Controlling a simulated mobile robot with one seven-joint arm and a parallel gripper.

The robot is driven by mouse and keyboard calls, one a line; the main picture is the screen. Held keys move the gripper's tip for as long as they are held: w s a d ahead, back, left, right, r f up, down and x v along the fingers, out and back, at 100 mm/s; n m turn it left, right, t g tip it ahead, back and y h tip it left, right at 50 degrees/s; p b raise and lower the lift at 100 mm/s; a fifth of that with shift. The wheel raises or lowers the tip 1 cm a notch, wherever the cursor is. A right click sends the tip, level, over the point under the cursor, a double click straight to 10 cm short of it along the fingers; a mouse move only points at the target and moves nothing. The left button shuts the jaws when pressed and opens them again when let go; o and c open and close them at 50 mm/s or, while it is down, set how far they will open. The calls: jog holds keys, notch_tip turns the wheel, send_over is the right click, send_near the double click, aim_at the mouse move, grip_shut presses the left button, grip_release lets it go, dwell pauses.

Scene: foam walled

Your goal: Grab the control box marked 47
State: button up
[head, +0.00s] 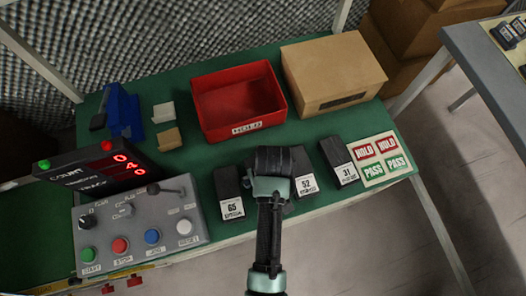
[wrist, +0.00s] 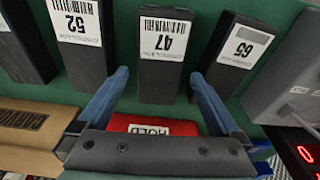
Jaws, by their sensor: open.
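The control box marked 47 (wrist: 165,70) is a black upright-labelled block in the middle of the wrist view. In the head view my arm hides most or all of it. My gripper (wrist: 160,77) is open and empty, with one blue finger on either side of this box in the picture. I cannot tell whether the fingertips are level with it or above it. Similar black boxes marked 52 (wrist: 85,50) and 65 (wrist: 232,52) flank it. They also show in the head view as 52 (head: 304,168) and 65 (head: 229,190).
Box 31 (head: 338,158) stands beside a HOLD/PASS card (head: 382,160). Behind the row are a red bin (head: 237,98) and a cardboard box (head: 331,70). A grey button panel (head: 140,225) and a red-digit display (head: 103,166) stand at left. Gaps between the black boxes are narrow.

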jog(key=f, duration=0.3)
jog(key=f+b, duration=0.1)
jog(key=shift+w+a+f, duration=0.2)
jog(key=shift+w+f, duration=0.15)
jog(key=shift+f, duration=0.05)
jog(key=c, duration=1.6)
